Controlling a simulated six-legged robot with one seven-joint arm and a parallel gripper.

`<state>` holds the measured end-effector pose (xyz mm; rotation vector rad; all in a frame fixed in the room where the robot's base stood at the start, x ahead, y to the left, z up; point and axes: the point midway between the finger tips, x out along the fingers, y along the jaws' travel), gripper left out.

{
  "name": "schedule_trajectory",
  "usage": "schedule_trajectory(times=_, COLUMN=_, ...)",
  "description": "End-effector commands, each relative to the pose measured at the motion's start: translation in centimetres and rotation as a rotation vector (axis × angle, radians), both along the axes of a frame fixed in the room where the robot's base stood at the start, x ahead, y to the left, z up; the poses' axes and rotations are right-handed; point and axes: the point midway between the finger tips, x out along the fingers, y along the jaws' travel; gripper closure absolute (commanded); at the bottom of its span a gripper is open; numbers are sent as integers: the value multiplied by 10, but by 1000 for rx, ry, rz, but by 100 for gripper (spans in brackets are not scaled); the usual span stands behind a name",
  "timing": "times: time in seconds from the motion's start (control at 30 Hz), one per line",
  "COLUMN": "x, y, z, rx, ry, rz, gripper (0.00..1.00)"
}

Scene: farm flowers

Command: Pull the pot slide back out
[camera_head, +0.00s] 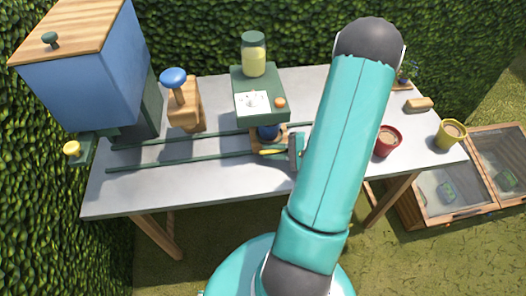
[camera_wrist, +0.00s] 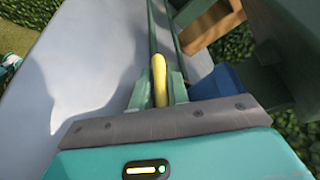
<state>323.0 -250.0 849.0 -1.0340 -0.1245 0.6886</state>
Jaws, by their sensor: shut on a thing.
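The pot slide (camera_head: 256,141) is a small wooden carriage on two dark green rails, just in front of the green machine with the jar. A blue pot (camera_head: 268,132) stands on it, partly hidden under the machine's edge. The slide's yellow handle (camera_head: 271,152) sticks out at its front. My gripper (camera_head: 294,151) is shut on this handle, and my arm covers the area to its right. In the wrist view the handle (camera_wrist: 159,80) stands between the two green fingers (camera_wrist: 158,92). The blue pot (camera_wrist: 216,82) shows just right of the fingers.
The rails (camera_head: 190,160) run left along the grey table (camera_head: 140,195) to a blue hopper (camera_head: 85,75). A wooden press with a blue knob (camera_head: 175,80) stands behind them. A red pot (camera_head: 387,140) and a yellow pot (camera_head: 450,135) stand at the right. The front-left tabletop is clear.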

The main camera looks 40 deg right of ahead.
Motion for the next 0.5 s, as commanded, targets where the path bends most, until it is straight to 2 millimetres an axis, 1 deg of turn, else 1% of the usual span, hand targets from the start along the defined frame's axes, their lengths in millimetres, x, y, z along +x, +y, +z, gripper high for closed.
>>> schedule_trajectory(times=0.03, x=-6, y=-18, z=3, rx=-6, ry=-12, rz=-14, gripper=100)
schedule_trajectory(times=0.1, x=-18, y=-36, z=4, rx=-8, ry=-13, rz=-14, gripper=100)
schedule_trajectory(times=0.23, x=-38, y=-65, z=4, rx=-8, ry=-13, rz=-13, gripper=100)
schedule_trajectory(times=0.3, x=-46, y=-77, z=4, rx=-8, ry=-14, rz=-12, gripper=100)
schedule_trajectory(times=0.4, x=-53, y=-86, z=5, rx=-7, ry=-13, rz=-10, gripper=100)
schedule_trajectory(times=0.5, x=-55, y=-89, z=5, rx=-5, ry=-13, rz=-7, gripper=100)
